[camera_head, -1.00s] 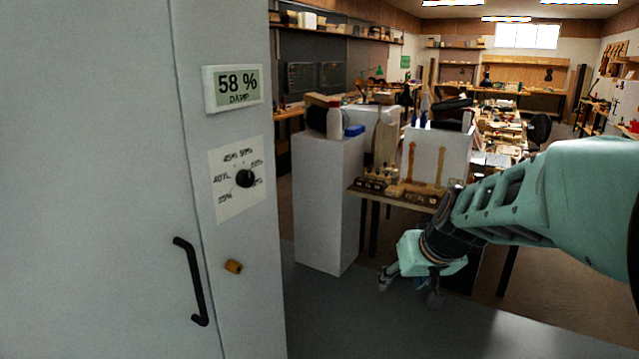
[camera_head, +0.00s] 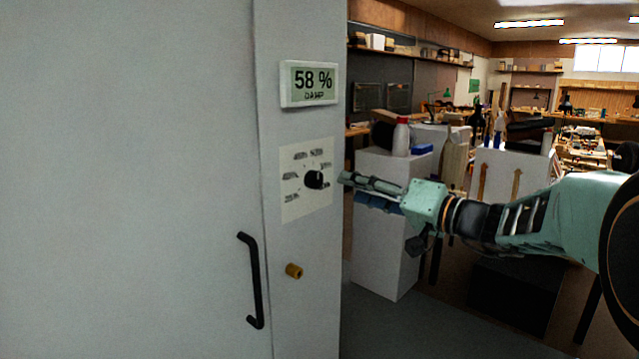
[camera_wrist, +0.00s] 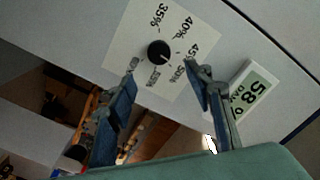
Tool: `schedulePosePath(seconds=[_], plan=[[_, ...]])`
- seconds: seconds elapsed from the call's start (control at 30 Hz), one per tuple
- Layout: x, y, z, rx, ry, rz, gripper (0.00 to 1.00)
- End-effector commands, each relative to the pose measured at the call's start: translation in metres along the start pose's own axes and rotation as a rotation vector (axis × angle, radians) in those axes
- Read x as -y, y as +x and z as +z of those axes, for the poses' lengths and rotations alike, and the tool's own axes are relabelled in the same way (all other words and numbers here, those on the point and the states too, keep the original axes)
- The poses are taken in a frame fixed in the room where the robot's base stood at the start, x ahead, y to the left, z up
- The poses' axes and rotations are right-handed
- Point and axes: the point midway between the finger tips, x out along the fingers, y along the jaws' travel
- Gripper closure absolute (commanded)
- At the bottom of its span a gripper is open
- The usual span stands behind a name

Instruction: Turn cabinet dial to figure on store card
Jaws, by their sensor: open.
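The black round dial (camera_head: 314,179) sits on a pale scale plate (camera_head: 293,207) on the cabinet's front post. In the wrist view the dial (camera_wrist: 158,52) lies ahead of and between my open fingers. My gripper (camera_head: 343,185) is level with the dial, just to its right, and looks empty and apart from it. A display (camera_head: 309,84) above reads 58 % DAMP. I cannot make out a store card in these views.
The cabinet door (camera_head: 130,180) with its black handle (camera_head: 252,281) is left of the dial. A brass-coloured knob (camera_head: 294,271) sticks out below the plate. A white pedestal (camera_head: 385,235) with a bottle (camera_head: 401,137) stands behind my gripper.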

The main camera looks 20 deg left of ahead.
Motion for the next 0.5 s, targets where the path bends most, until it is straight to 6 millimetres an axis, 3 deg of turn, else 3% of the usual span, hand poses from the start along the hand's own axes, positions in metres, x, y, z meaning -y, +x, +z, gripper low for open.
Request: schedulePosePath(seconds=[0.5], plan=[[0.001,0.088,0.001,0.005,0.002,0.001,0.53]])
